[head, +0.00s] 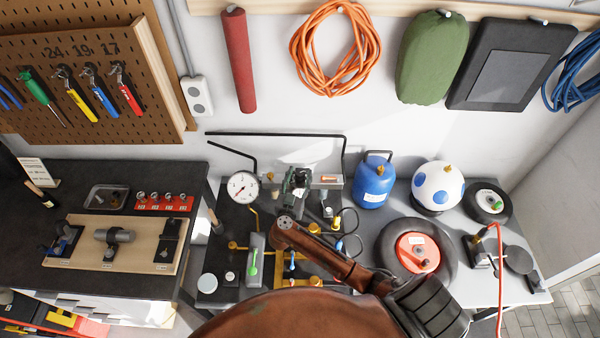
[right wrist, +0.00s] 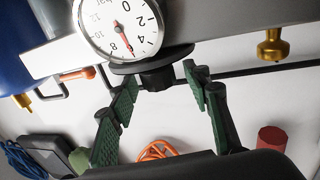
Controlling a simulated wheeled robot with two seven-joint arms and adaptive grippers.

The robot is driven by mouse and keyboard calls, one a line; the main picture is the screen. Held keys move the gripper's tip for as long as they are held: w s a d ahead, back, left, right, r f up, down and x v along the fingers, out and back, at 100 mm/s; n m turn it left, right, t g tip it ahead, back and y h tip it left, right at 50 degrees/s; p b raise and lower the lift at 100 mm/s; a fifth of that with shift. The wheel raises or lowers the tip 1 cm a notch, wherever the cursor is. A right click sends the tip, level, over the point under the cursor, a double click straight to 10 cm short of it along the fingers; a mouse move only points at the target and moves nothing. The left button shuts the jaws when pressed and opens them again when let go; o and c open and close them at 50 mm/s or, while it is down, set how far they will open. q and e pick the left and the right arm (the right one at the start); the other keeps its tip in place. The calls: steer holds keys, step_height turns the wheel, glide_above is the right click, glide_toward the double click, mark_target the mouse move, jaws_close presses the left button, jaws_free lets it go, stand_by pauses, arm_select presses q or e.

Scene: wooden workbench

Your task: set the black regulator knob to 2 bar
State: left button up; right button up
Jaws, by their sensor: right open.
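In the right wrist view the black regulator knob (right wrist: 157,78) sits below a round white gauge (right wrist: 122,28) marked in bar. The gauge's red needle points down, between the 4 and the 8. My right gripper (right wrist: 162,74) is open, its green fingertips on either side of the knob with a gap visible at each side. In the head view my right gripper (head: 297,181) is over the back of the bench, and it and its arm hide the knob. My left gripper is not in view.
A large white dial (head: 243,187) stands left of my right gripper. A blue tank (head: 374,182) stands to the right, with a white-and-blue ball (head: 438,187) beyond it. Yellow fittings (head: 313,281) and a grey block with a green lever (head: 254,262) lie in front.

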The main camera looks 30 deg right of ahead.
steer(key=shift+w+d, duration=0.35)
steer(key=shift+d, duration=0.05)
